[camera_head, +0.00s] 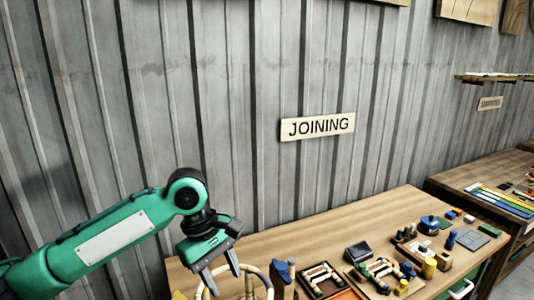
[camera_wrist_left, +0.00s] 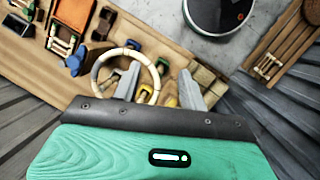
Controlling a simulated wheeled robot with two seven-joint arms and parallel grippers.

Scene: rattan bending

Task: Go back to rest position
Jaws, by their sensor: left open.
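My left gripper (camera_head: 221,278) comes in from the left on a green arm, over the left end of the wooden workbench (camera_head: 330,238). Its two grey fingers point down and stand apart. In the left wrist view the gripper (camera_wrist_left: 158,84) is open, with nothing gripped between its fingers. A pale rattan ring (camera_head: 249,268) with dark bands is just right of the fingers in the head view. In the left wrist view the ring (camera_wrist_left: 95,72) shows beyond the fingers and partly behind the left one. My right gripper is in neither view.
Several tools and jigs cover the bench's right half, including a blue round container (camera_head: 429,224) and a yellow cylinder (camera_head: 444,260). A corrugated wall with a JOINING sign (camera_head: 318,126) stands behind. A second bench (camera_head: 480,172) is at the right. The bench's back middle is clear.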

